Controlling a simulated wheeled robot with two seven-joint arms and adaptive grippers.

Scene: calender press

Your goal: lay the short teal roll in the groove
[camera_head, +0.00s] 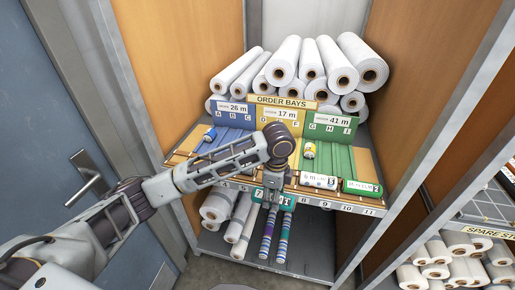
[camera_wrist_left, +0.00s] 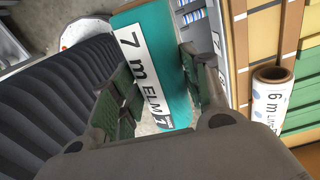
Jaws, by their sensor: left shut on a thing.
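My left gripper (camera_head: 272,190) is shut on the short teal roll (camera_head: 260,195), in front of the shelf's numbered front edge. In the left wrist view the teal roll (camera_wrist_left: 155,65) lies between the two green-padded fingers (camera_wrist_left: 160,95), its white label reading "7 m ELM". The grooved order bays are blue (camera_head: 230,143), yellow and green (camera_head: 335,158), with letter plates A to I at the back. My arm hides much of the yellow bay and part of the blue one. I cannot tell which groove is meant. My right gripper is not in view.
A white-labelled roll (camera_head: 318,181) and a green roll (camera_head: 362,187) lie at the front edge. Large white rolls (camera_head: 283,62) are stacked behind; striped rolls (camera_head: 284,238) stand below.

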